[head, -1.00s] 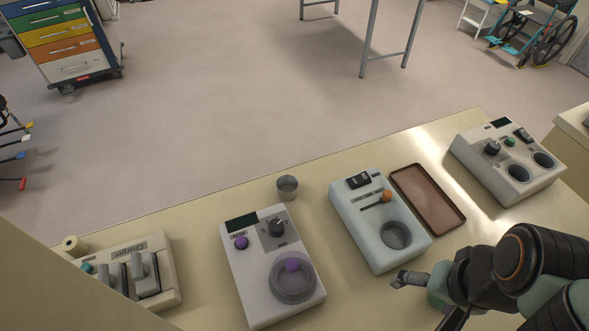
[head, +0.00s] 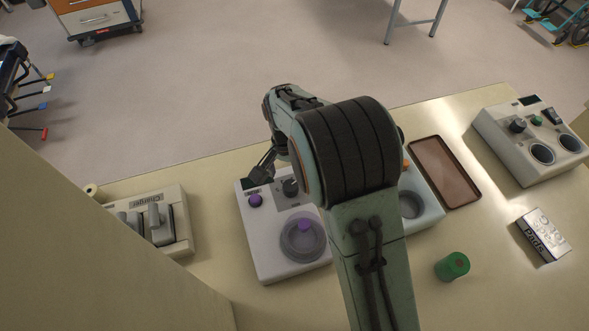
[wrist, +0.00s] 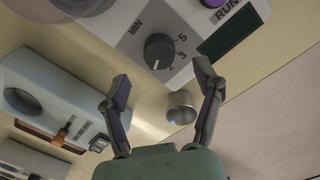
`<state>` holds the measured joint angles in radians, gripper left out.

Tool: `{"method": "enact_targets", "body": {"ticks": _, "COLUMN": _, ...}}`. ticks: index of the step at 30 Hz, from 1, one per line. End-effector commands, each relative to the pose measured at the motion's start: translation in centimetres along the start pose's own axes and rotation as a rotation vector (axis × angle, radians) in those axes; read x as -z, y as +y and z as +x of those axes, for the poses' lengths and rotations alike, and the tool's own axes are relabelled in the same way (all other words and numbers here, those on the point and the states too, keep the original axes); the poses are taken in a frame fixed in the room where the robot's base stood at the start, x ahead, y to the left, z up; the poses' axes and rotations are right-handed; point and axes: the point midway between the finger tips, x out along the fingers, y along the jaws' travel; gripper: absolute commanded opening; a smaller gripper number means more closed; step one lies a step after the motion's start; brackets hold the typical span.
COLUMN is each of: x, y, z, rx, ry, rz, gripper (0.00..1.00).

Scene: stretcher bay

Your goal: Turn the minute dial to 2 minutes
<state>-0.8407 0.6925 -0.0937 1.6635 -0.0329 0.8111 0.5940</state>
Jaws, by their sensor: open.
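The minute dial (wrist: 159,51) is a black knob on a grey panel marked MIN, with 3 and 5 printed beside it. A pale mark shows on its lower edge in the wrist view; I cannot read which number it meets. The dial (head: 291,187) also shows in the head view on the white machine (head: 262,238), just left of my arm. My gripper (wrist: 162,80) is open and empty, its fingers apart and the dial framed beyond the gap between the tips. In the head view my gripper (head: 262,168) is at the machine's back edge, partly hidden by my wrist.
A purple RUN button (head: 255,201) and purple-knobbed round lid (head: 303,240) share the machine. A pale blue unit (head: 428,207), brown tray (head: 446,172) and green cylinder (head: 452,266) are to the right.

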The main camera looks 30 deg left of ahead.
Motion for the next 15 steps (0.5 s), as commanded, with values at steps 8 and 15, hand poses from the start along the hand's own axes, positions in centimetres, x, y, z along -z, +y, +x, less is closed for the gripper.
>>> {"method": "enact_targets", "body": {"ticks": 8, "x": 0.0, "y": 0.1, "z": 4.1, "rx": -0.002, "ry": -0.002, "rz": 0.001, "gripper": 0.66}}
{"method": "enact_targets", "body": {"ticks": 15, "x": 0.0, "y": 0.1, "z": 4.8, "rx": 0.000, "ry": 0.000, "rz": 0.001, "gripper": 0.66}}
